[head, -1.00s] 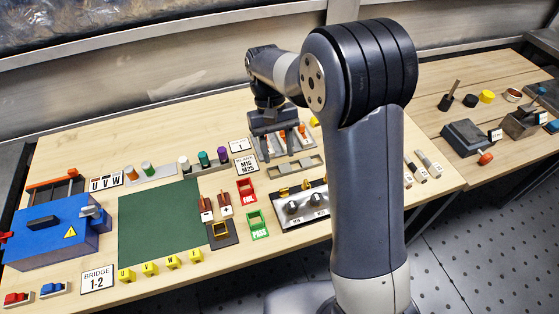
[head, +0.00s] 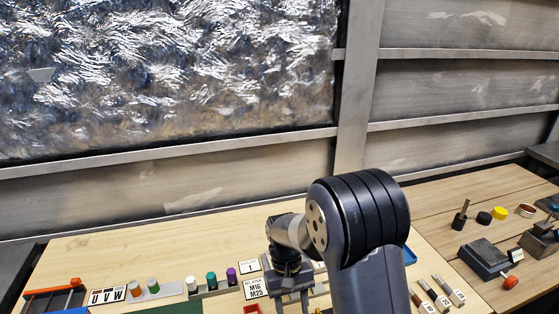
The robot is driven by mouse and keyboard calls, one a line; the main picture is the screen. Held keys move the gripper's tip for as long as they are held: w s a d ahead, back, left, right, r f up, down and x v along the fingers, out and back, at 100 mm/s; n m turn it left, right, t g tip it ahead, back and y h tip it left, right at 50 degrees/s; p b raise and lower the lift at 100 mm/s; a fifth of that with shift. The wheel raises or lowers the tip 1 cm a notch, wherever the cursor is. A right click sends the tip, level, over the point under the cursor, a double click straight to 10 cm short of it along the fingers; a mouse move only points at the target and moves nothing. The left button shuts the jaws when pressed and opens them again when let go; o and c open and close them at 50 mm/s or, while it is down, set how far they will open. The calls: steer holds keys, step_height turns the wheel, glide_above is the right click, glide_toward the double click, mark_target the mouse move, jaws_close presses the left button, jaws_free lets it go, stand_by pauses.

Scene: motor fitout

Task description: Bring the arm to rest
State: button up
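My arm rises at the right of centre in the head view, its large dark joint uppermost, and bends over to the left. My gripper (head: 292,300) hangs from it, pointing down over the bench (head: 150,245), just right of the BLANK M16 M25 sign (head: 255,288). Its two fingers stand apart, with nothing seen between them. The fingertips are cut off by the bottom edge of the picture, so their height over the bench cannot be told.
Green, purple and white-topped glands (head: 211,279) stand in a rack left of my gripper. The U V W sign (head: 107,296) and an orange-edged rack (head: 54,296) are farther left. Several marked tools (head: 441,295) lie right of my arm. Dark blocks (head: 484,256) stand on the right table.

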steer(key=shift+x, duration=0.9)
steer(key=shift+w+r, duration=0.1)
steer(key=shift+r, duration=0.05)
